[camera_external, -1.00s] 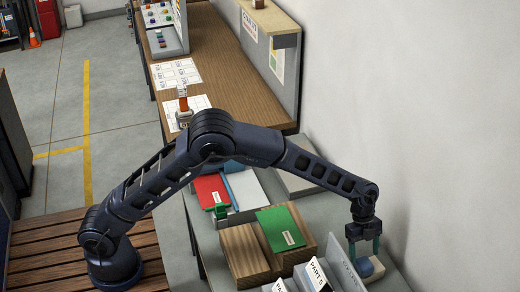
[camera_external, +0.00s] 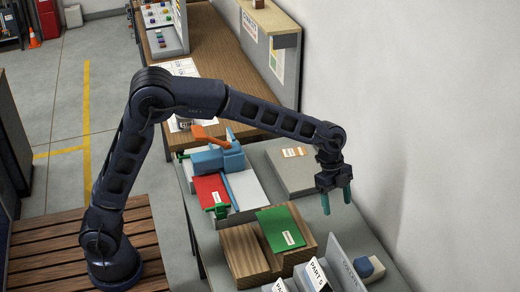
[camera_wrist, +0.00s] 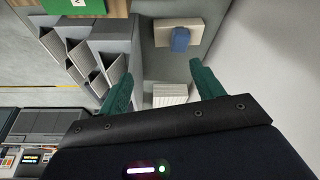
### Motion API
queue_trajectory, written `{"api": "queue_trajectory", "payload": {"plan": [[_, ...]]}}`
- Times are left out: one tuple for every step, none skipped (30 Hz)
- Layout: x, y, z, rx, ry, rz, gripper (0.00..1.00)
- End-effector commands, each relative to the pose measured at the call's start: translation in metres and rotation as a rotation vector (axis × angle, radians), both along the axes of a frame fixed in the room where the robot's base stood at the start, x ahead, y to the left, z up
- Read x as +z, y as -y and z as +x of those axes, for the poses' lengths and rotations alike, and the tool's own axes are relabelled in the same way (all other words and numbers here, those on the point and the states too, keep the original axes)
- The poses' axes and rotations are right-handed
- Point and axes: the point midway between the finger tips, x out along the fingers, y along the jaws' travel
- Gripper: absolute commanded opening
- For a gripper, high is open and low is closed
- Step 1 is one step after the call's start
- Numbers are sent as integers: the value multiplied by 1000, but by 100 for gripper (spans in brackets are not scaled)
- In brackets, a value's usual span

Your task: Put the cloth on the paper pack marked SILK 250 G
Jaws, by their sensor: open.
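My gripper (camera_external: 336,204) is open and empty above the right side of the grey bench, pointing down. In the wrist view its green fingers (camera_wrist: 161,72) are apart with nothing between them. A small blue item (camera_external: 367,267), possibly the cloth, sits on a pale block near the wall, below and right of my gripper. In the wrist view the blue item (camera_wrist: 181,40) rests on the pale block (camera_wrist: 163,33), ahead of the fingers. A flat grey pack (camera_external: 290,177) with an orange-and-white label lies behind my gripper. No label reading SILK 250 G is legible.
Upright grey dividers marked PART (camera_external: 318,275) stand left of the blue item. A wooden block (camera_external: 242,255) carries a green pad (camera_external: 280,228). A red pad (camera_external: 210,190) and a blue-and-orange tool (camera_external: 218,156) are farther left. A white ribbed item (camera_wrist: 170,94) shows in the wrist view.

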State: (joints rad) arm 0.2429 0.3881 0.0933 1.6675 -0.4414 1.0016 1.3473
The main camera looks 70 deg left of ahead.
Motion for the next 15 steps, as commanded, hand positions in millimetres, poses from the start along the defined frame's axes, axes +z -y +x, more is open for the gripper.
{"api": "queue_trajectory", "payload": {"plan": [[15, -10, -14, 37, 1, 2, 66], [22, -15, -22, 60, -1, 5, 66], [30, -21, -32, 91, -4, 7, 66], [37, -26, -40, 115, -5, 9, 66], [43, -31, -49, 139, -8, 11, 66], [50, -38, -60, 170, -10, 14, 66], [56, -43, -68, 194, -12, 15, 66], [62, -47, -77, 218, -13, 18, 66], [69, -53, -89, 248, -14, 19, 66], [73, -58, -98, 271, -16, 22, 66], [78, -62, -106, 296, -17, 22, 66], [84, -69, -118, 326, -17, 25, 66], [88, -73, -128, 352, -18, 25, 66], [92, -78, -137, 376, -20, 27, 66], [96, -83, -149, 407, -20, 29, 66]]}}
